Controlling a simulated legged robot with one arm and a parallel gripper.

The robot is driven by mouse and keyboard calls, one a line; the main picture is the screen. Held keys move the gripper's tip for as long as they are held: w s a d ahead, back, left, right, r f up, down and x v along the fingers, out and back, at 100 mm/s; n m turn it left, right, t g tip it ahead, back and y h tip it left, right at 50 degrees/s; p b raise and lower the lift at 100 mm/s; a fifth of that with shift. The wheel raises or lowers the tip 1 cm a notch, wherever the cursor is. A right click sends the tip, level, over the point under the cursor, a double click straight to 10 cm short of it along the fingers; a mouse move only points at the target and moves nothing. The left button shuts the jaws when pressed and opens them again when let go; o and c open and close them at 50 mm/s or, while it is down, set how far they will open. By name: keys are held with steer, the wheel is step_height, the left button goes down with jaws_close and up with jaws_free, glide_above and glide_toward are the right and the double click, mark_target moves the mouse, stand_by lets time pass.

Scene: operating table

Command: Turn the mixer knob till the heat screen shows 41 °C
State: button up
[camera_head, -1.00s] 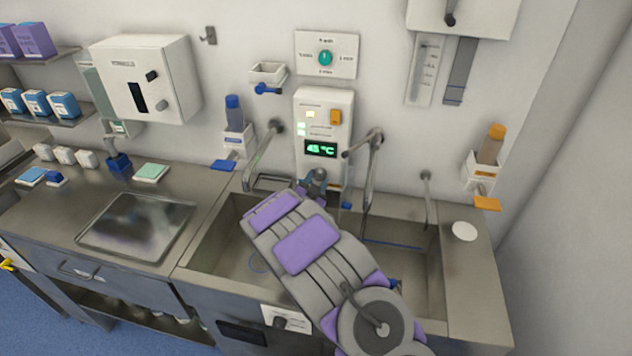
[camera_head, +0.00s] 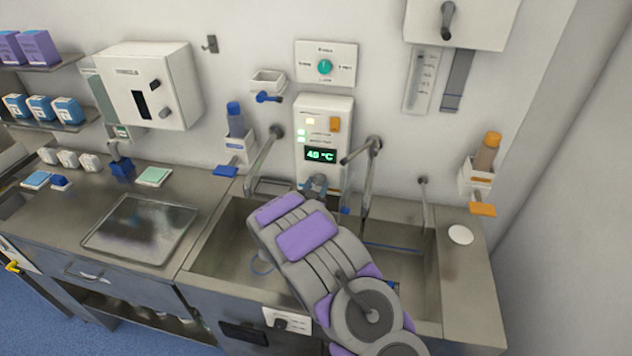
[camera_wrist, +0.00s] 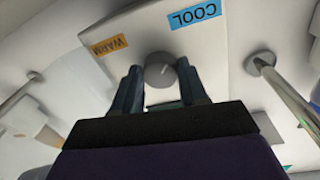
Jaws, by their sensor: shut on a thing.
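The white mixer panel (camera_head: 324,112) is on the wall above the sink. Its heat screen (camera_head: 320,155) shows small green digits that look like 40 °C; the last digit is hard to read. In the wrist view the round grey mixer knob (camera_wrist: 160,72) sits between my two fingers. The knob's light mark points up and right. A blue COOL label (camera_wrist: 195,14) is above right of it and an orange WARM label (camera_wrist: 110,46) is to its left. My gripper (camera_head: 315,184) is shut on the knob, which is mostly hidden in the head view.
The steel sink (camera_head: 220,245) lies under my arm. Bent taps stand left (camera_head: 264,155) and right (camera_head: 366,160) of the panel. A bottle holder (camera_head: 240,150) hangs to the left. A metal tray (camera_head: 140,228) lies on the left counter.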

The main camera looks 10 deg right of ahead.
steer(key=n+p, duration=0.3)
steer(key=n, duration=0.2)
steer(key=shift+r+n+t+p, duration=0.1)
steer(key=shift+n+t+p, duration=0.2)
steer(key=shift+p, duration=0.1)
steer(key=shift+n+p, duration=0.65)
steer(key=shift+n, duration=0.85)
steer(key=shift+y, duration=0.3)
steer(key=o, duration=1)
steer(key=shift+o, duration=0.3)
steer(key=v, duration=1.7)
steer(key=shift+a+f+p, duration=0.2)
steer(key=shift+f+p, duration=0.2)
